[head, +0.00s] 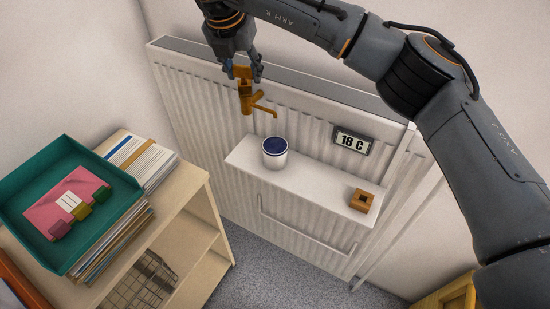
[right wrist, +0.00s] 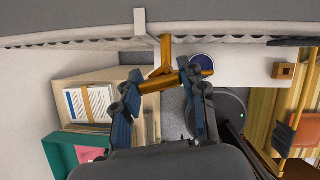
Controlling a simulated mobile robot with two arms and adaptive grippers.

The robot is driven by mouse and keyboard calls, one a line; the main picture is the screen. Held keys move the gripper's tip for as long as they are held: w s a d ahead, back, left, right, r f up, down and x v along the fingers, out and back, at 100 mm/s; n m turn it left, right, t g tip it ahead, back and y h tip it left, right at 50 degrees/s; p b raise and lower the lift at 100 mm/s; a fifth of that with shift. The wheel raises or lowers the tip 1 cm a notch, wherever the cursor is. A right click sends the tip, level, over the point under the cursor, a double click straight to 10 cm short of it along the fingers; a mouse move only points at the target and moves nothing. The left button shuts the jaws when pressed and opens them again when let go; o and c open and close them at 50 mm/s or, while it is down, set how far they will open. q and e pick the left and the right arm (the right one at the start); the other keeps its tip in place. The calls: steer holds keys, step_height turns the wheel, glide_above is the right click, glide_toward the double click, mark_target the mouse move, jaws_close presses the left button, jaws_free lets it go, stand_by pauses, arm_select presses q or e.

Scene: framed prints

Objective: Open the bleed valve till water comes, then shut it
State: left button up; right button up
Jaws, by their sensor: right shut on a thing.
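The bleed valve (head: 246,98) is a brass tap on the front of the white radiator (head: 190,95), with a thin spout pointing down to the right. My right gripper (head: 243,71) is shut on the top of the valve, its handle. In the right wrist view the fingers of my right gripper (right wrist: 163,84) stand either side of the brass handle (right wrist: 165,55). No water shows at the spout tip. A white cup (head: 275,160) with a dark blue top stands on the white shelf below, near the spout; its top also shows in the right wrist view (right wrist: 202,62). My left gripper is not in view.
A display (head: 352,141) on the radiator reads 18 C. A small brown block with a square hole (head: 361,200) sits at the shelf's right end. At left, a wooden shelf unit (head: 190,215) carries papers (head: 143,160) and a green tray (head: 40,160).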

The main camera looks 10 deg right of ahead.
steer(key=shift+m+h, duration=0.3)
steer(key=shift+m, duration=0.7)
steer(key=o, duration=1.2)
